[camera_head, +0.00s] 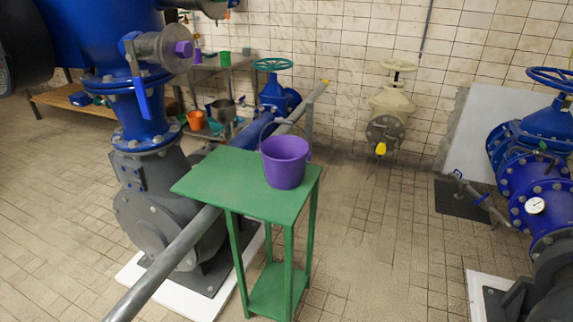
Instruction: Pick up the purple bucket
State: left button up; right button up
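The purple bucket (285,165) stands upright on the right part of the green table (215,173) in the head view. Its thin handle (266,128) shows above the rim, raised toward the left. Neither of my grippers shows in this view, and nothing is touching the bucket.
A grey rail (168,262) runs diagonally beside the table's left side. A grey pump (160,215) with blue pipework stands at left. Blue pipes with a gauge (535,205) stand at right. The tiled floor (375,260) right of the table is clear.

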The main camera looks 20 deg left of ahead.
aim_at(284, 156)
jog(key=z, duration=0.2)
jog(key=i+z, duration=0.3)
jog(key=i, duration=0.5)
jog(key=i+u, duration=0.1)
jog(key=i, duration=0.75)
jog(key=i+l+u, duration=0.1)
jog(key=i, duration=0.7)
jog(key=i+z, duration=0.1)
jog(key=i, duration=0.75)
jog(key=i+j+z, duration=0.15)
jog(key=i, duration=0.65)
jog(key=i+u, duration=0.15)
jog(key=u, duration=0.25)
jog(key=i+l+u, duration=0.1)
jog(key=u, duration=0.25)
jog(key=i+l+u, duration=0.15)
jog(key=u, duration=0.25)
jog(key=i+l, duration=0.05)
jog(key=i, duration=0.05)
